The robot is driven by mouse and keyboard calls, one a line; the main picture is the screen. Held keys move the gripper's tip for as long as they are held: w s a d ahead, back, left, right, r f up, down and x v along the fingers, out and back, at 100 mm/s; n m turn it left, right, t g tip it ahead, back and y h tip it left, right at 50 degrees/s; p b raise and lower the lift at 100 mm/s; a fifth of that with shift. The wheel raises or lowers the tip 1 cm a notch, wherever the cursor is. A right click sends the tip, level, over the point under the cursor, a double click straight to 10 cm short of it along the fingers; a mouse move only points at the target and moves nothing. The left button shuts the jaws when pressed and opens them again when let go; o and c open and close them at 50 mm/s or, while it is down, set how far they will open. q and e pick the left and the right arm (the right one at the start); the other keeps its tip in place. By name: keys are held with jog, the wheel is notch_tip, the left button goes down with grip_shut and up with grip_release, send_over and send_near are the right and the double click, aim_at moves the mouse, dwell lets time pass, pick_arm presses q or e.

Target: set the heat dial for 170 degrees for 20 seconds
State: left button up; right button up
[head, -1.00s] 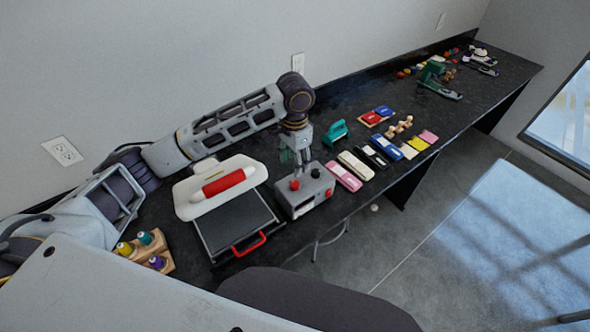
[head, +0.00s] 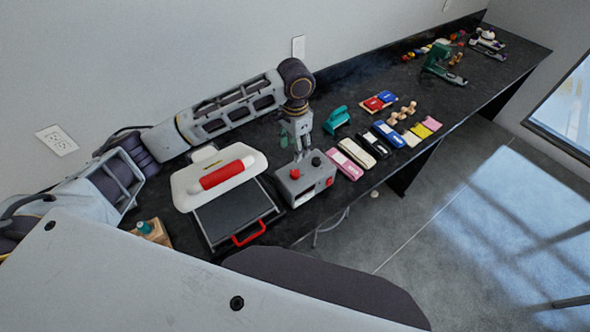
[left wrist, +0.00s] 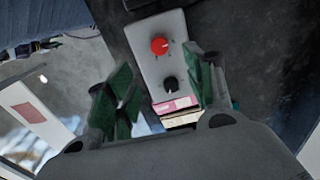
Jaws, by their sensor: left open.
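A grey control box (head: 306,185) stands on the black bench, beside the heat press (head: 238,205). It carries a red dial (head: 295,174) and a black dial (head: 316,161), each with a pointer mark too small to read. My left gripper (head: 303,150) points down over the back of the box, its fingers apart and empty. In the left wrist view the black dial (left wrist: 171,84) lies between the open green fingers, and the red dial (left wrist: 159,46) lies beyond. Contact with either dial cannot be told. My right gripper is out of view.
The press has a white top with a red handle (head: 222,177). Right of the box lie several coloured packs, starting with a pink one (head: 345,165), and a teal tool (head: 337,120). A wooden spool holder (head: 158,236) is partly covered at the left.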

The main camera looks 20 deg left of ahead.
aim_at(295, 172)
pick_arm(q)
notch_tip(295, 172, down, 12)
jog(key=shift+f+p, duration=0.15)
jog(key=shift+p, duration=0.65)
jog(key=c, duration=1)
jog(key=shift+c, duration=0.2)
